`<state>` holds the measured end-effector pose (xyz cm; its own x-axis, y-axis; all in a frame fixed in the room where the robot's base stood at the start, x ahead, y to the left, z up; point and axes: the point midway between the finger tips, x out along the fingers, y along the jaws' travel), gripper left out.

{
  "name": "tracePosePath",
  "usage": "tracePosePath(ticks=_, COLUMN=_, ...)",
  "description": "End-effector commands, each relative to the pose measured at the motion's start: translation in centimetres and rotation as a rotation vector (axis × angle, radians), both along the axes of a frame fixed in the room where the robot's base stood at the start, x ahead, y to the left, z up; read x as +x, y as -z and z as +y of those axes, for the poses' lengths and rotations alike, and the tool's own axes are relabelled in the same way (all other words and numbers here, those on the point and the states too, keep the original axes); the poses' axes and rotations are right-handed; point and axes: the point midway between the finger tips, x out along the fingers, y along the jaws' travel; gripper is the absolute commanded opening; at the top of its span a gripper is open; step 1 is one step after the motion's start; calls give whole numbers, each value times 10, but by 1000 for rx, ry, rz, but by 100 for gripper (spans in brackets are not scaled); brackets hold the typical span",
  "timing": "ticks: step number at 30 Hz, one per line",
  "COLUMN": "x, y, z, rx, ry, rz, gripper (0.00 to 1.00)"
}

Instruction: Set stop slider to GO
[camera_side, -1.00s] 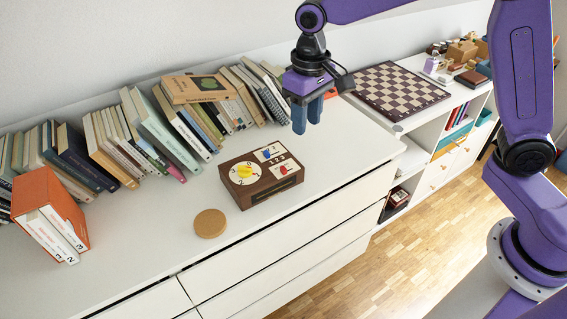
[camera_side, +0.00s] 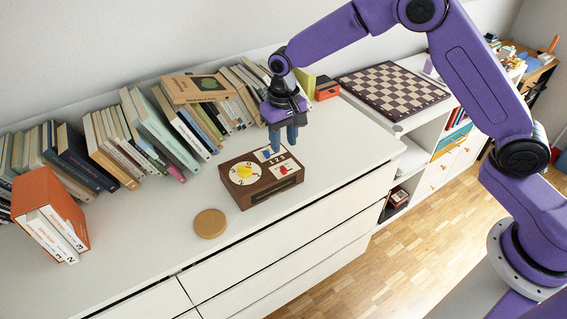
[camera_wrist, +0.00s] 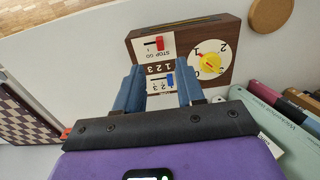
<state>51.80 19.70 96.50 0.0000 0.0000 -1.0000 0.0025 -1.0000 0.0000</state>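A dark wooden box (camera_side: 262,178) lies on the white cabinet top, and it also shows in the wrist view (camera_wrist: 222,38). The red stop slider (camera_wrist: 160,43) sits on a white plate lettered STOP GO; in the side view it is the small red piece (camera_side: 283,170). I cannot tell for certain which end its knob is at. A blue slider (camera_wrist: 170,80) with numbers and a yellow dial (camera_wrist: 210,63) share the box's face. My gripper (camera_side: 283,137) is above the box's far right part. Its blue fingers (camera_wrist: 158,78) are apart, with nothing between them.
A round cork disc (camera_side: 210,223) lies in front of the box. A row of books (camera_side: 150,130) stands behind it along the wall. An orange binder box (camera_side: 50,215) is at the left, a chessboard (camera_side: 393,90) at the back right. The cabinet top right of the box is clear.

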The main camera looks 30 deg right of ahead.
Motion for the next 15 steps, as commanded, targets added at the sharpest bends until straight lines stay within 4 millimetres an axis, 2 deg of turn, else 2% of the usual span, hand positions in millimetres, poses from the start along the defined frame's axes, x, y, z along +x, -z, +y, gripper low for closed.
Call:
tracePosePath(ticks=3, x=-1, y=24, z=-1, rx=-2, ry=0, rz=4, gripper=38)
tracePosePath(ticks=9, x=-1, y=59, z=-1, rx=-2, ry=-1, rz=4, gripper=38)
tracePosePath(ticks=15, x=0, y=80, z=0, rx=0, ry=-1, rz=1, gripper=38)
